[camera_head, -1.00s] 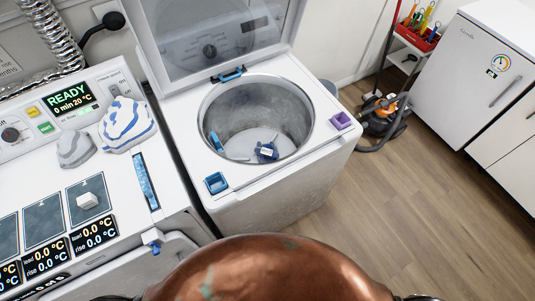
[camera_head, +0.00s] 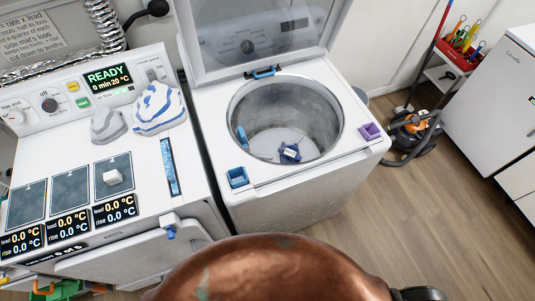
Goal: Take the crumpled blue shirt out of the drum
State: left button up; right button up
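The drum (camera_head: 331,100) is the round metal tub of the top-loading washer, its lid up. A small crumpled dark blue item with a whitish patch (camera_head: 290,153) lies on the drum floor near the front; it looks like the blue shirt, but it is too small to be sure. A light blue piece (camera_head: 242,138) is against the drum's left wall. Neither of my grippers can be seen in the head view.
The washer's top has a blue holder (camera_head: 237,177) and a purple one (camera_head: 370,131). Floor is open at right, before an orange-black vacuum (camera_head: 411,130).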

aim_at(290, 154)
jog(key=u, duration=3.15)
jog(key=k, duration=2.9)
jog(key=z, duration=0.85)
jog(key=i, duration=0.5)
jog(key=z, duration=0.05)
